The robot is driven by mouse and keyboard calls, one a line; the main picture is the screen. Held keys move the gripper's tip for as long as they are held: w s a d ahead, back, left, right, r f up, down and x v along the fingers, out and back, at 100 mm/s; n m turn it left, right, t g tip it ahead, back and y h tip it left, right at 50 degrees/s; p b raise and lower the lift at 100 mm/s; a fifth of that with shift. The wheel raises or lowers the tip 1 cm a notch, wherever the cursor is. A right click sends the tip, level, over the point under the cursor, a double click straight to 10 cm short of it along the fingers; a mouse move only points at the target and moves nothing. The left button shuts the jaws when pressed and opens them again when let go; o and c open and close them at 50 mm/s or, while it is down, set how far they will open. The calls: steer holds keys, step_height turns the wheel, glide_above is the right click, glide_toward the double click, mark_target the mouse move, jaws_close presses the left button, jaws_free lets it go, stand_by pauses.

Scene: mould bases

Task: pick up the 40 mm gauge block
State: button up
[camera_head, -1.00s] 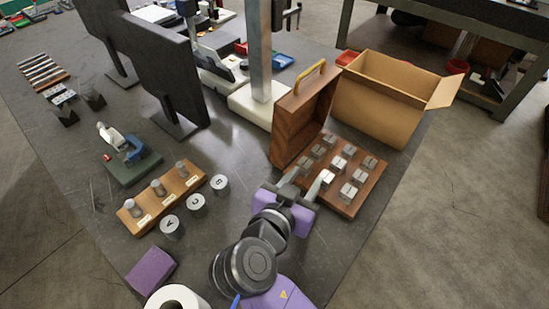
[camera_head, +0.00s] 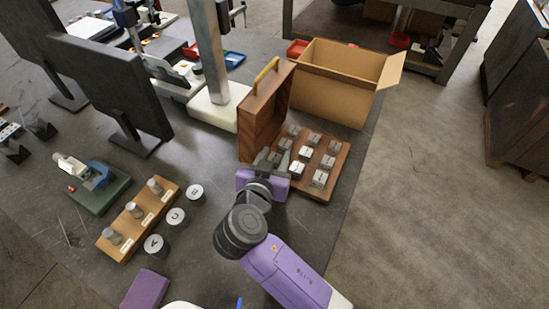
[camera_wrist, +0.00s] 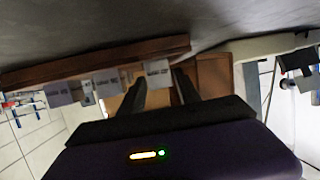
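Several grey gauge blocks stand in rows on a wooden board (camera_head: 343,158) in the head view. Their markings are too small to read, so I cannot tell which is the 40 mm block. My gripper (camera_head: 273,157) is at the board's left edge, fingers pointing at the near-left row. In the wrist view, my gripper (camera_wrist: 160,88) is open, two dark fingers apart. One gauge block (camera_wrist: 157,73) shows in the gap between them; I cannot tell whether it is touched. Other gauge blocks (camera_wrist: 108,83) stand beside it, left of the fingers.
An upright wooden case lid (camera_head: 262,115) with a yellow handle stands close behind my gripper. An open cardboard box (camera_head: 345,85) is behind the board. Labelled cylinders (camera_head: 176,217) and a wooden stand (camera_head: 125,235) are at the left. Table between them and my gripper is clear.

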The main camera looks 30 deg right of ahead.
jaws_close()
steer(key=shift+s+r, duration=0.1)
stand_by(0.4)
